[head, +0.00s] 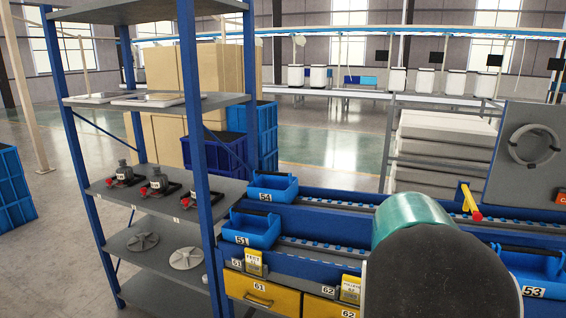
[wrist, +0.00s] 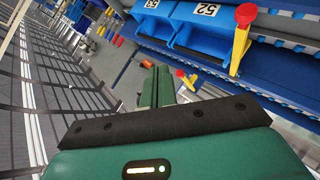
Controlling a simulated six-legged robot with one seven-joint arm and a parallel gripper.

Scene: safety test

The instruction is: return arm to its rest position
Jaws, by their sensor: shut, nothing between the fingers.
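My gripper (wrist: 157,86) shows in the wrist view as two dark green fingers close together, with nothing visible between them. The fingers point away from the camera, toward the blue workbench and grey floor. In the head view a dark rounded arm link of mine with a teal part fills the lower right. My fingers cannot be seen there.
A blue shelf rack (head: 196,130) stands at left. Blue bins 51 (head: 252,229) and 54 (head: 272,187) sit on the bench, with bin 53 (head: 535,270) beside my arm. A yellow-and-red handle (head: 470,201) stands up behind my arm. Open floor (head: 330,135) lies beyond.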

